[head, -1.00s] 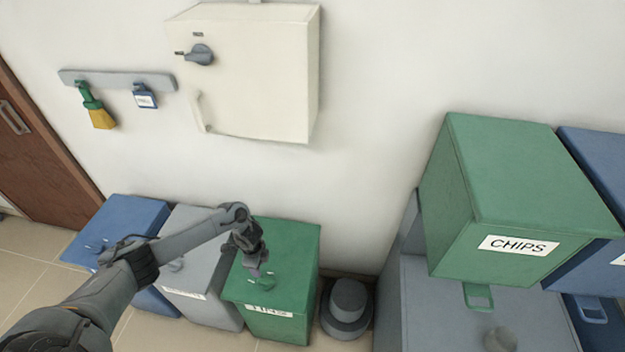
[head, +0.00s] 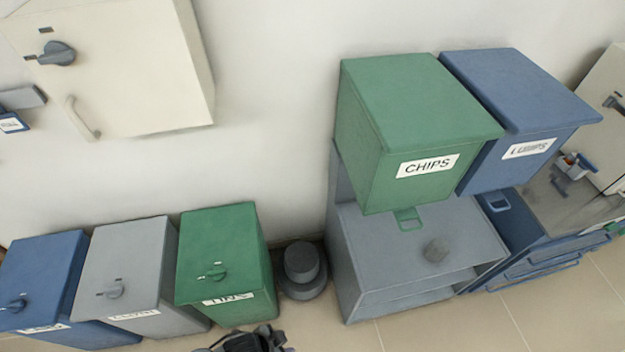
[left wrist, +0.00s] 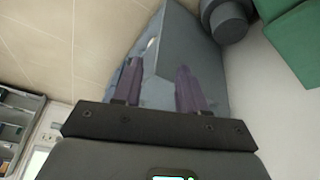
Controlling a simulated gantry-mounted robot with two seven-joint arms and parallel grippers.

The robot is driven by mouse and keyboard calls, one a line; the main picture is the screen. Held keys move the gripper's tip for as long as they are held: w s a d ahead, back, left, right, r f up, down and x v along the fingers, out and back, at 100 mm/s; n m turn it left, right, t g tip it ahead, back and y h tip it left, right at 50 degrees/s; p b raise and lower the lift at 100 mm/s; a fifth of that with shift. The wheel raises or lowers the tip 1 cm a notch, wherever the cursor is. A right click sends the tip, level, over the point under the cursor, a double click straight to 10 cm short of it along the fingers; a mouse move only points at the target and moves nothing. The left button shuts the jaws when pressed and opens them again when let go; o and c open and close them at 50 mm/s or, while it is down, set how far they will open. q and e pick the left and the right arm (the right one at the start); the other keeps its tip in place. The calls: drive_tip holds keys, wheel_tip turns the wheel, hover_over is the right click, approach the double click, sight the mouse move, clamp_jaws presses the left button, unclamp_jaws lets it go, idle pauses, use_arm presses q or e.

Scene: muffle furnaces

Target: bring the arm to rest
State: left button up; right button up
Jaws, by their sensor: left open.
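My left gripper (left wrist: 158,88) shows in the left wrist view with its two purple-grey fingers apart and nothing between them. Beyond the fingers is a grey box-like surface (left wrist: 190,50). In the head view only a dark piece of my arm shows at the bottom edge, below the green floor bin, and the left gripper itself is out of that picture. My right gripper is in neither view.
Blue (head: 45,270), grey (head: 130,260) and green (head: 220,255) bins stand along the wall. A dark round stepped object (head: 302,268) stands beside them. Tiled floor (head: 540,300) is clear in front.

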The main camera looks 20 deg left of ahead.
use_arm(q)
drive_tip(key=a+r+n+y, duration=0.3)
drive_tip(key=a+r+n, duration=0.35)
drive_tip(key=r, duration=0.85)
wheel_tip(320, 180, up, 19)
drive_tip(key=a+m+p, duration=0.1)
drive_tip(key=m+p, duration=0.1)
drive_tip(key=p, duration=1.7)
drive_tip(key=shift+s+a+f+p, duration=0.15)
drive_tip(key=shift+a+p, duration=0.15)
drive_tip(key=shift+a, duration=0.1)
